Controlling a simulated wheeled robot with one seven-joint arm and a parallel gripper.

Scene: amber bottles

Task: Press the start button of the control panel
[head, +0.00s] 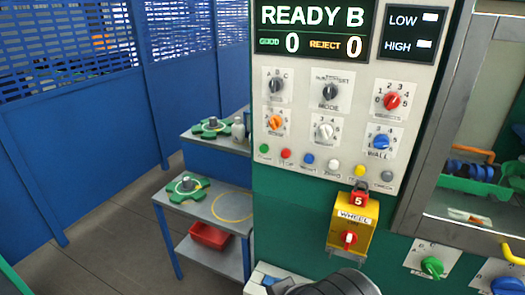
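The control panel (350,120) is a light grey upright plate on a green cabinet. Along its lower edge runs a row of small buttons. The leftmost is a green button (264,149), with a tiny label below it that is hard to read and looks like the start label. A red button (286,154) sits just right of it, then blue, white, yellow and grey ones. Nothing touches the green button. My gripper's fingers do not show. A dark rounded part at the bottom edge looks like my arm, below the panel.
A display (312,30) reads READY B, with GOOD 0 and REJECT 0. Several knobs fill the panel's middle. A yellow box (351,226) with a red knob juts out below the panel. A metal-framed window (462,110) stands right, a shelved table (213,207) left.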

